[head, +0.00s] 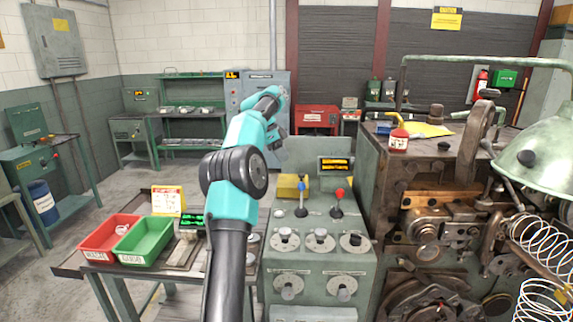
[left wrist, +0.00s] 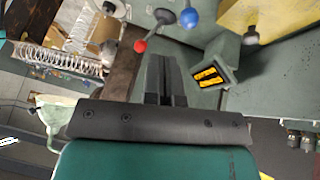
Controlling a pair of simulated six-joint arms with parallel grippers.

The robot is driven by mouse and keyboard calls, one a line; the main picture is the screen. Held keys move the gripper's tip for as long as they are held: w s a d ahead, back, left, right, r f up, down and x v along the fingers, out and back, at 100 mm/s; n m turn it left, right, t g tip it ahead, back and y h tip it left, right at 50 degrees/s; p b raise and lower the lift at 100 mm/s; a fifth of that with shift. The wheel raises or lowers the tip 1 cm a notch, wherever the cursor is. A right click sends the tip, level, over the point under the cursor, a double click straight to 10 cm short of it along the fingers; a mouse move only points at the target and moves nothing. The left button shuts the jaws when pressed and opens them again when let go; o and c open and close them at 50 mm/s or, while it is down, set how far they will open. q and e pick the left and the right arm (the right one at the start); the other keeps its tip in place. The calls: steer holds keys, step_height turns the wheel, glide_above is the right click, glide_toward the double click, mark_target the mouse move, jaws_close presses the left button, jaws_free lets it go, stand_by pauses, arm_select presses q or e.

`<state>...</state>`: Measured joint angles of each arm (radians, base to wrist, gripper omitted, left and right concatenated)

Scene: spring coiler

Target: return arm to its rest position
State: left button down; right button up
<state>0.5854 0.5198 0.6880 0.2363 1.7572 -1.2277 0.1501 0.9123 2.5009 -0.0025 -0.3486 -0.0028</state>
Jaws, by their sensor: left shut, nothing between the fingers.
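My left arm (head: 233,190) rises from the bottom of the head view in teal and black, bent up and away over the control console (head: 320,262). Its fingers are hard to make out there. In the left wrist view my left gripper (left wrist: 165,60) is shut and empty, with its dark fingers together. Beyond the fingers are a red-knobbed lever (left wrist: 141,46) and a blue-knobbed lever (left wrist: 188,18). In the head view the blue knob (head: 301,187) and red knob (head: 339,194) stand upright on the console. My right gripper is not in view.
The spring coiling machine (head: 430,190) stands right of the console, with coiled springs (head: 540,245) at its right edge. A red bin (head: 108,236) and a green bin (head: 145,240) sit on a bench at left. A yellow-lit display (head: 336,164) stands behind the levers.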

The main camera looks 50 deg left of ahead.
arm_select(q)
steer(key=shift+s+a+r, duration=0.1)
steer(key=shift+a+r, duration=0.05)
steer(key=shift+r, duration=0.15)
stand_by(0.4)
